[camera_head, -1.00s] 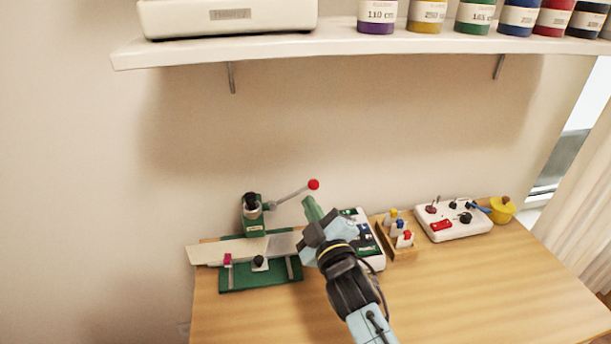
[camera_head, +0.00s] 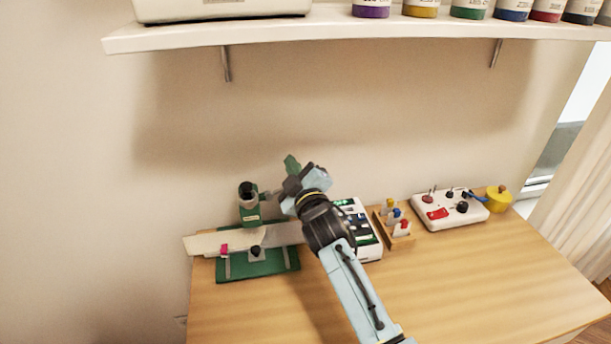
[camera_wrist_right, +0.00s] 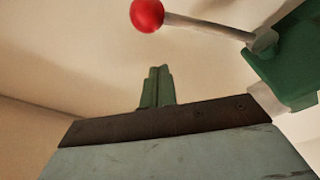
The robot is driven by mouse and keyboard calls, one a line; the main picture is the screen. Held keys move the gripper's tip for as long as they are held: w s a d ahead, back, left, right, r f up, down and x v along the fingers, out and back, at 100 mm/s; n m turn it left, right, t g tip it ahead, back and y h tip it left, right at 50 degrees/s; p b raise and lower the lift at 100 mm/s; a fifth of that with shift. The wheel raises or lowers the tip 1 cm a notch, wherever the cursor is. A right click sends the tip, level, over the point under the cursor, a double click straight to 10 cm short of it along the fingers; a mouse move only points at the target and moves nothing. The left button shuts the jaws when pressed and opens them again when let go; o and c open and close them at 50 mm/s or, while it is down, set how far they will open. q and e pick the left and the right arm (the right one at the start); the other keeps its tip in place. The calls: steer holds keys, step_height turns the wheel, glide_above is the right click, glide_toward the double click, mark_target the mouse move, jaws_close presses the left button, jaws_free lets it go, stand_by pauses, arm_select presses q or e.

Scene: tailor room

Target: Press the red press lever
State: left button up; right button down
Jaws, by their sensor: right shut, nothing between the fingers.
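The green press (camera_head: 248,207) stands at the back left of the table on a green base plate. In the head view its red-knobbed lever is mostly hidden behind my right gripper (camera_head: 291,165). In the right wrist view the red knob (camera_wrist_right: 147,15) shows at the top, on a grey rod (camera_wrist_right: 205,27) that runs right to the green press body (camera_wrist_right: 290,65). My right gripper's green fingers (camera_wrist_right: 157,87) are together and empty, below the knob in that picture and apart from it. My left gripper is not in view.
A pale board (camera_head: 205,243) lies across the press base. A white device with green parts (camera_head: 367,248), a wooden rack (camera_head: 397,240), a white control box (camera_head: 450,213) and a yellow pot (camera_head: 498,199) stand to the right. A shelf (camera_head: 330,28) hangs above. The table's front right is clear.

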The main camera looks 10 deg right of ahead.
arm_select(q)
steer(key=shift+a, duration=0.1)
arm_select(e)
steer(key=d+f, duration=0.2)
steer(key=d, duration=0.1)
steer(key=shift+f, duration=0.25)
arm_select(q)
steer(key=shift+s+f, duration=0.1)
